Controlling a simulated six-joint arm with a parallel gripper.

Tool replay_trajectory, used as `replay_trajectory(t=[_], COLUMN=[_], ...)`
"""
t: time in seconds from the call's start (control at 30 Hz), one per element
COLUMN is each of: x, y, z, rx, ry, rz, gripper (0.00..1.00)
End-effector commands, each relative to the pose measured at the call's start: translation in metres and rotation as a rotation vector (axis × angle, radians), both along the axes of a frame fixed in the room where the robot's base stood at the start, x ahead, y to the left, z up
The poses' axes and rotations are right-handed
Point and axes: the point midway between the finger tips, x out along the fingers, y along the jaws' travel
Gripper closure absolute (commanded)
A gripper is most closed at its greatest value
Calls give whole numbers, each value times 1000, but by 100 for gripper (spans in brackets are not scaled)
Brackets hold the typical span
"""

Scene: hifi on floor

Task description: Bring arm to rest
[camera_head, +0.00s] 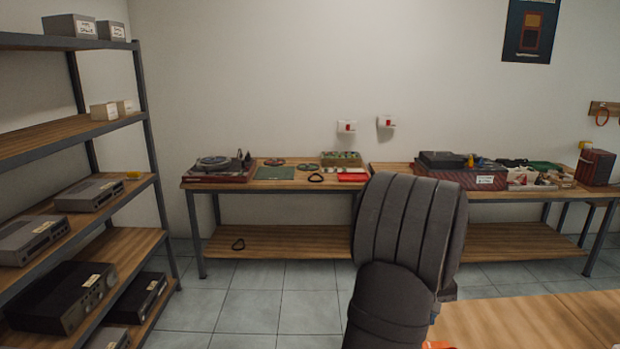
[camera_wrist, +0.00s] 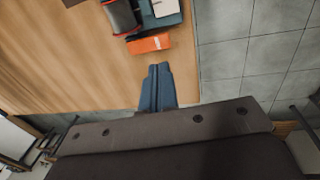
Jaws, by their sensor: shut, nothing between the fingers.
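My gripper (camera_wrist: 158,68) shows in the wrist view with its two blue-grey fingers together and nothing between them. It is above the edge of a wooden table top (camera_wrist: 80,60), with the tiled floor to the right. In the head view my dark grey arm rises in front of the benches, and the gripper itself cannot be made out there.
An orange box (camera_wrist: 149,43) lies near the table edge beyond the fingertips, beside a dark red-edged item (camera_wrist: 121,17). In the head view, benches (camera_head: 275,186) with a turntable (camera_head: 215,165) stand along the wall. A shelf rack (camera_head: 100,130) with hi-fi units stands left. Tiled floor (camera_head: 250,305) lies clear between.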

Motion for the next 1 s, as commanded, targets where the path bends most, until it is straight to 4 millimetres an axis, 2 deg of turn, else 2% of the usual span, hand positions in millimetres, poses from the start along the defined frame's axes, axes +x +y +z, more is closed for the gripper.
replay_trajectory(t=[0.03, 0.2, 0.3, 0.6, 1.0], x=[0, 0, -2, -2, -1], y=[0, 1, 3, 11, 13], z=[12, 46, 60, 43, 40], rx=[-1, 0, 30, 148, 176], ry=[-3, -2, -20, -112, -139], rz=[-1, -1, -9, -47, -58], gripper=[100, 100, 100, 100, 100])
